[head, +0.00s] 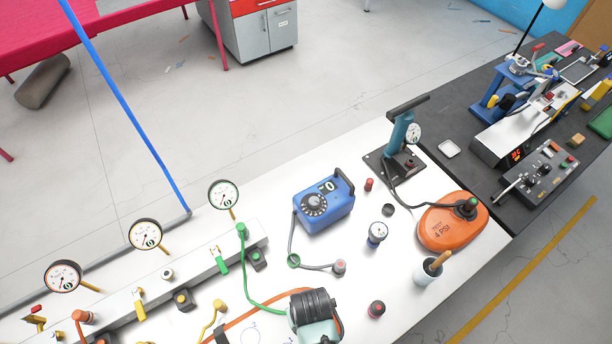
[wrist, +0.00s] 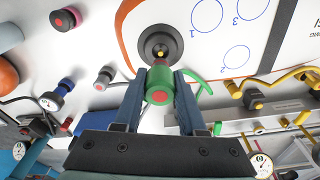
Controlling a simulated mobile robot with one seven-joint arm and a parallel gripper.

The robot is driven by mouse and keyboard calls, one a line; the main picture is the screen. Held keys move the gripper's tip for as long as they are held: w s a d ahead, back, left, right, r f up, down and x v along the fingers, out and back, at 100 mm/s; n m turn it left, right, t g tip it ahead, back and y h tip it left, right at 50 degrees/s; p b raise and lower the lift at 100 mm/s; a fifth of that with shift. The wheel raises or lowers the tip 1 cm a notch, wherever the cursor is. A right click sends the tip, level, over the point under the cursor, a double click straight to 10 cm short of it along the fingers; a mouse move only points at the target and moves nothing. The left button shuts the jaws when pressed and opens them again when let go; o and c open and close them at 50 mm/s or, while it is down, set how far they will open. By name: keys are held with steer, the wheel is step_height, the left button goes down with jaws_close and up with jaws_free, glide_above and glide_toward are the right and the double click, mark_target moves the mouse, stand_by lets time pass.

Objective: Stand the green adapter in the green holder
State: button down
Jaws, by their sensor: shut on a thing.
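The green adapter (wrist: 159,88), a short green cylinder with a red centre facing the camera, is held between the two blue-grey fingers of my gripper (wrist: 160,92) in the wrist view. It is just in front of a black round valve (wrist: 160,45) on the white board; I cannot tell whether they touch. In the head view I cannot make out the adapter or fingertips. The green holder seems to be the dark block with a green top (head: 257,257) at the right end of the rail. In the wrist view the gripper hides much of that area.
The long rail (head: 205,270) carries gauges, yellow and green fittings and dark holders. A green hose (head: 248,285) runs down from its right end. A blue dial box (head: 324,202), an orange cushion (head: 450,222) and a hand pump (head: 400,140) stand to the right.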

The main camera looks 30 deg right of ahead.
steer(key=shift+r, duration=0.75)
